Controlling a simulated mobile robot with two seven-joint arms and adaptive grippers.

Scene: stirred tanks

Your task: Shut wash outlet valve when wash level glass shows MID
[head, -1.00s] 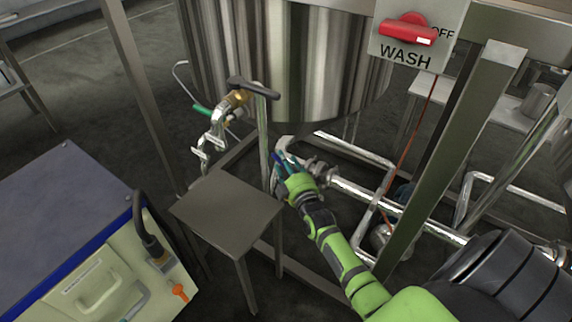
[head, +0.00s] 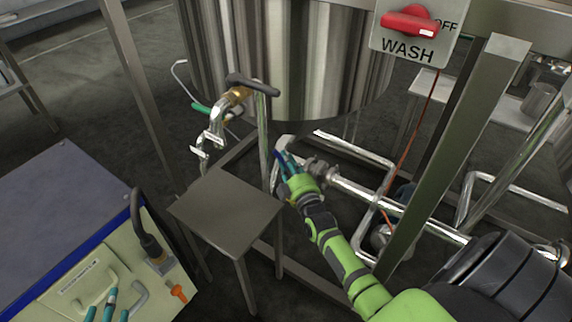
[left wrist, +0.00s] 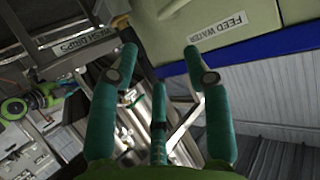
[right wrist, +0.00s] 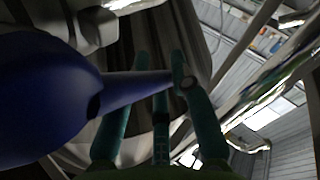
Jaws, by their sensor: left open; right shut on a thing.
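The steel wash tank (head: 290,60) stands at the back. A pale upright tube (head: 264,140) in front of it may be the level glass; I cannot read any level or MID mark. My right gripper (head: 283,163) is low beside the tube, at the pipework under the tank. In the right wrist view it (right wrist: 160,85) is shut on the narrow end of a blue handle (right wrist: 45,95), apparently the outlet valve's; the valve body is mostly hidden. My left gripper (head: 112,300) is open and empty over the cream box at bottom left; it also shows in the left wrist view (left wrist: 162,58).
A red switch (head: 410,22) sits on the WASH panel (head: 385,45). A small steel stand (head: 228,212) is between my grippers. The cream box (head: 75,285) has a blue-edged top. A tap with a black handle (head: 253,87) and steel posts (head: 455,150) crowd the area.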

